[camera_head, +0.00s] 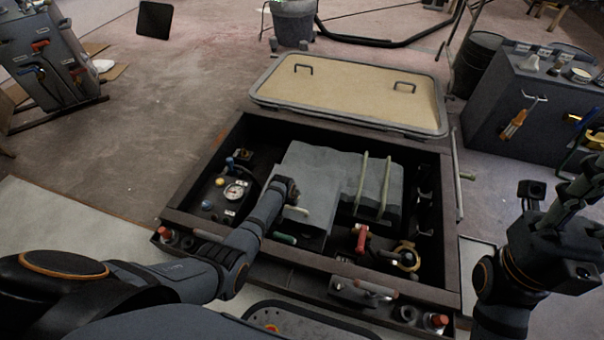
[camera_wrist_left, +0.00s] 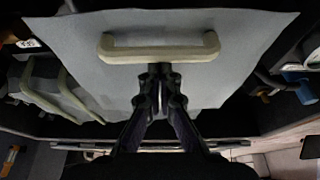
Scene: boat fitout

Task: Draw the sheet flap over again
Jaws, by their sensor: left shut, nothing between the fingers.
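The grey sheet flap (camera_head: 318,167) lies over the left middle of the open dark compartment, its near part hanging a little lower. It fills the upper middle of the left wrist view (camera_wrist_left: 220,75), with a pale bar handle (camera_wrist_left: 160,48) across it. The handle also shows in the head view (camera_head: 296,211). My left gripper (camera_head: 291,190) is shut and empty, its fingertips (camera_wrist_left: 161,70) over the sheet close beside the handle. I cannot tell whether they touch it. My right gripper (camera_head: 583,180) is raised at the right, away from the compartment; its finger opening is unclear.
A grey block with two pale straps (camera_head: 373,188) sits right of the flap. A gauge (camera_head: 234,191) is at the left, a red-handled valve (camera_head: 362,239) in front. The compartment's dark rim (camera_head: 185,190) stands around them. A beige hatch lid (camera_head: 345,92) lies behind.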

